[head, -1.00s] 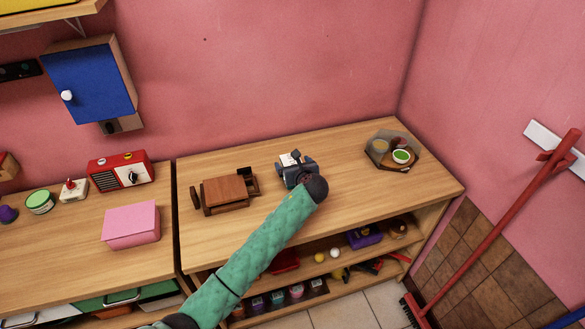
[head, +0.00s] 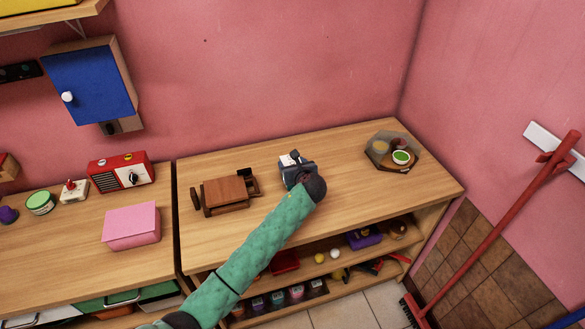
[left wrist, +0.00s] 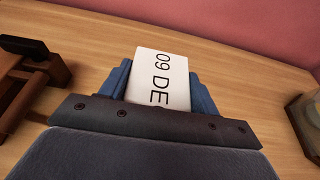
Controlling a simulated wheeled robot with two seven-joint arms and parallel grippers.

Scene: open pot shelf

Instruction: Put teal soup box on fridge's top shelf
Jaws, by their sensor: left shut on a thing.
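No teal soup box can be made out in either view, and I see no fridge. My left gripper (head: 294,164) is low over the right wooden counter, shut on a white block (left wrist: 158,79). The block has the dark print "09 DE" on its face. It sits between the blue fingers in the left wrist view, and the dark wrist part hides its near end. In the head view the white block (head: 286,161) shows only as a small patch. I cannot tell whether it touches the counter. My right gripper is not in view.
A brown wooden object (head: 226,193) stands left of my gripper, and a tray with a green-topped bowl (head: 402,157) stands right. A pink box (head: 131,226) and red radio (head: 121,173) are on the left counter. Small items fill the shelf below. The counter's right front is clear.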

